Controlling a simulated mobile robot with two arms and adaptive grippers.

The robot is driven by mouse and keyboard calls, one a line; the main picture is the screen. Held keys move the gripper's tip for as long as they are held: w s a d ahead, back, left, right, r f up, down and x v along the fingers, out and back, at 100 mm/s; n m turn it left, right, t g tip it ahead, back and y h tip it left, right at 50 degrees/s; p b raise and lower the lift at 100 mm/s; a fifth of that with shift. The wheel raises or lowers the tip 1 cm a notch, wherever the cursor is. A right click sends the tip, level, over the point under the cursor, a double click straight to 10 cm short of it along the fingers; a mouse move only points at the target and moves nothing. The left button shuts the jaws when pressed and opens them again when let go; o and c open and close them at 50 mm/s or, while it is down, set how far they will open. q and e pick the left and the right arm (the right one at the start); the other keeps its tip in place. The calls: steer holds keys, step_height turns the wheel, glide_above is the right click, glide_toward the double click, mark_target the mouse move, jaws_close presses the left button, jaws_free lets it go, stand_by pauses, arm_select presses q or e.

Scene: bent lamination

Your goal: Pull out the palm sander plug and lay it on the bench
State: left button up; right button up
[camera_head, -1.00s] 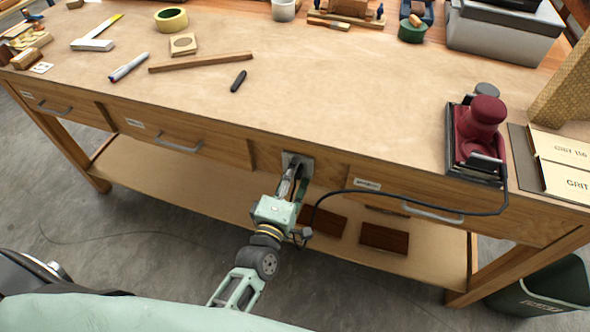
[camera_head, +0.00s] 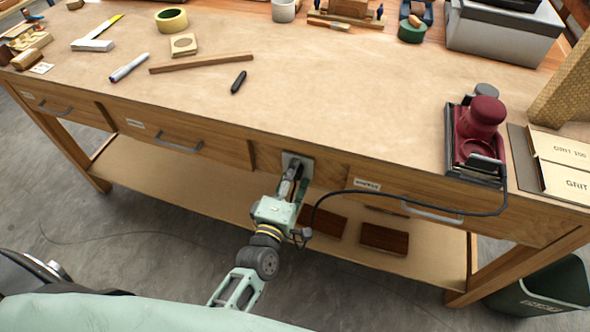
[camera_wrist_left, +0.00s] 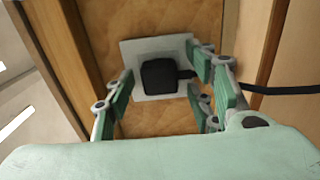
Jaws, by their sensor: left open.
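The palm sander (camera_head: 480,135) is dark red with a black base and stands on the right part of the bench (camera_head: 300,100). Its black cord (camera_head: 420,193) hangs over the front edge and runs left to the outlet plate (camera_head: 307,165) on the bench front. The black plug (camera_wrist_left: 160,77) sits at the plate, which shows light grey in the left wrist view (camera_wrist_left: 180,48). My left gripper (camera_head: 296,182) is in front of the outlet. In the left wrist view its green-padded fingers (camera_wrist_left: 165,95) are spread open on both sides of the plug, with visible gaps. My right gripper is not in view.
A wood strip (camera_head: 200,63), a black marker (camera_head: 238,82) and a tape roll (camera_head: 171,19) lie on the bench. Grit sheets (camera_head: 560,165) lie right of the sander. The middle of the bench top is clear. Drawer handles (camera_head: 432,213) stick out from the front.

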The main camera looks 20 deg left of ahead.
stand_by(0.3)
arm_select(q)
jaws_close()
stand_by(0.4)
steer(key=shift+s, duration=0.1)
steer(key=shift+s+a+p, duration=0.1)
steer(key=shift+s+p, duration=0.65)
steer(key=shift+s, duration=2.1)
